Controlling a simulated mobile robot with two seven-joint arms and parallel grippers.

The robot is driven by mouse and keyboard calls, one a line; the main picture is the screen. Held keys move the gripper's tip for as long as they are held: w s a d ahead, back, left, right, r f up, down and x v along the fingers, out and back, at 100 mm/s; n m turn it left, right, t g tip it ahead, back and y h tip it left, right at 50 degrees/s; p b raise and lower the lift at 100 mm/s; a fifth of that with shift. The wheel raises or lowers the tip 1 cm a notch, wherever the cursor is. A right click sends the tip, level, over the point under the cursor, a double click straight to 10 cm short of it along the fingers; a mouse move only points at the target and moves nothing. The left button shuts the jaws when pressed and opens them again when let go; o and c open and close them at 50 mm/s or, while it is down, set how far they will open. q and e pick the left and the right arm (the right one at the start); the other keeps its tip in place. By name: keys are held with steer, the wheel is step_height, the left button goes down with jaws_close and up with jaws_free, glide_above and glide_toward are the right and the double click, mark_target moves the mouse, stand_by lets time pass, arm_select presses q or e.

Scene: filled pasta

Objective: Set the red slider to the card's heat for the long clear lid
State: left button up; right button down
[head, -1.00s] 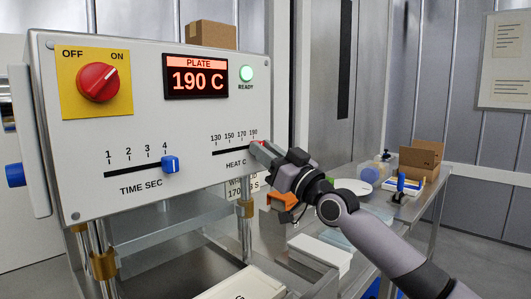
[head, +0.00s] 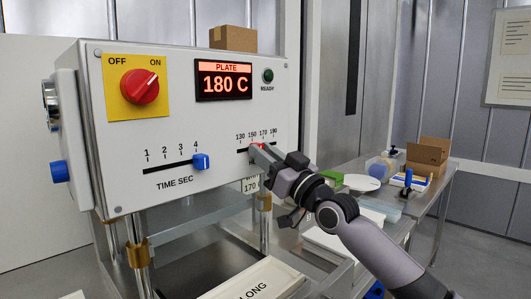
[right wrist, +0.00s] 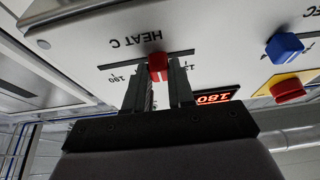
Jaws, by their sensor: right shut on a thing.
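The red slider (head: 260,147) is on the HEAT C scale, around the 150 to 170 marks; the fingers partly cover it. In the right wrist view the red slider (right wrist: 158,66) sits between both fingers. My right gripper (head: 256,152) is shut on it; it also shows in the right wrist view (right wrist: 160,82). The plate display (head: 224,83) reads 180 C. The card (head: 250,185) below the scale shows 170, and the rest is hidden. A white piece marked LONG (head: 265,281) lies below the panel. My left gripper is out of view.
The blue time slider (head: 201,162) stands near 4. The red knob (head: 140,86) points to ON. The ready lamp (head: 268,76) is dark. A steel table behind my right arm holds a white plate (head: 362,183), a blue-handled tool and an open cardboard box (head: 427,157).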

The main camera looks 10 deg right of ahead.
steer(key=c, duration=1)
jaws_free()
steer(key=shift+o, duration=0.2)
steer(key=b+v, duration=0.1)
steer(key=v, duration=0.6)
steer(key=shift+s, duration=0.1)
steer(key=shift+d, duration=0.1)
